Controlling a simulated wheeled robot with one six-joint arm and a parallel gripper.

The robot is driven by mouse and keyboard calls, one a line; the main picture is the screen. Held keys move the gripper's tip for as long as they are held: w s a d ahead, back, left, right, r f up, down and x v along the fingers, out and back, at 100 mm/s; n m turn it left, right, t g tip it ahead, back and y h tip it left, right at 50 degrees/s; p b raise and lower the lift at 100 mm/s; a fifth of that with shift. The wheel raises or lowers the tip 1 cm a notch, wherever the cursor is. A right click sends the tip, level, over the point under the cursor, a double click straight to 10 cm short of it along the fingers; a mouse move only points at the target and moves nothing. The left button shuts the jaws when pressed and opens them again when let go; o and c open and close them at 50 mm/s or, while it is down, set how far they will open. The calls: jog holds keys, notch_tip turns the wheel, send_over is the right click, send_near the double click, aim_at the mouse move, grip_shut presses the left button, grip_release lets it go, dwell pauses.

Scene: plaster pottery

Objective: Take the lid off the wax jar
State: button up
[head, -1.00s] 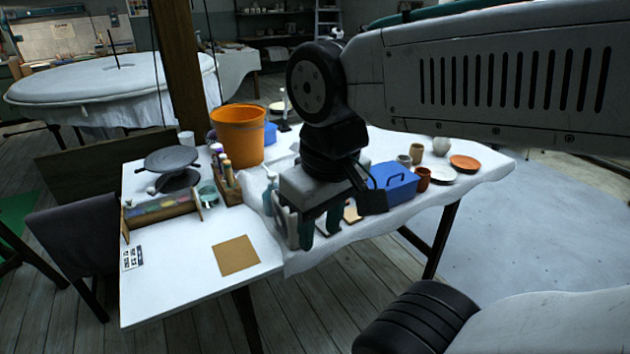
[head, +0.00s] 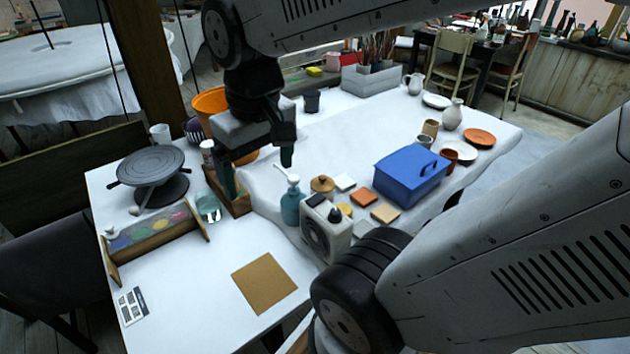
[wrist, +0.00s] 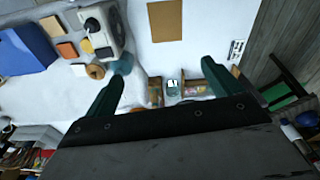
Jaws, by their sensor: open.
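A small jar with a brown wooden knobbed lid (head: 322,185), which looks like the wax jar, stands on the white-covered table. Its lid is on. The lid also shows in the wrist view (wrist: 95,71), left of the left fingertip. My gripper (head: 258,175) is open and empty, with its fingers pointing down above the table. In the head view it is left of the jar and apart from it. In the wrist view my gripper (wrist: 163,72) has nothing between its fingers.
A teal pump bottle (head: 291,205) stands close left of the jar, and a white boxy device (head: 327,232) in front. Coloured tiles (head: 363,198) and a blue box (head: 411,176) lie to the right. An orange bucket (head: 208,102) is behind my gripper. The table's back middle is clear.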

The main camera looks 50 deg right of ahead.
jog(key=w+d+f+m, duration=0.25)
jog(key=w+d, duration=0.25)
jog(key=d, duration=0.3)
jog(key=m+g, duration=0.1)
jog(key=m, duration=0.2)
send_over(323, 177)
notch_tip(323, 177, down, 13)
jog(key=shift+a+r, duration=0.1)
notch_tip(323, 177, down, 7)
jog(key=shift+f, duration=0.5)
jog(key=c, duration=1.1)
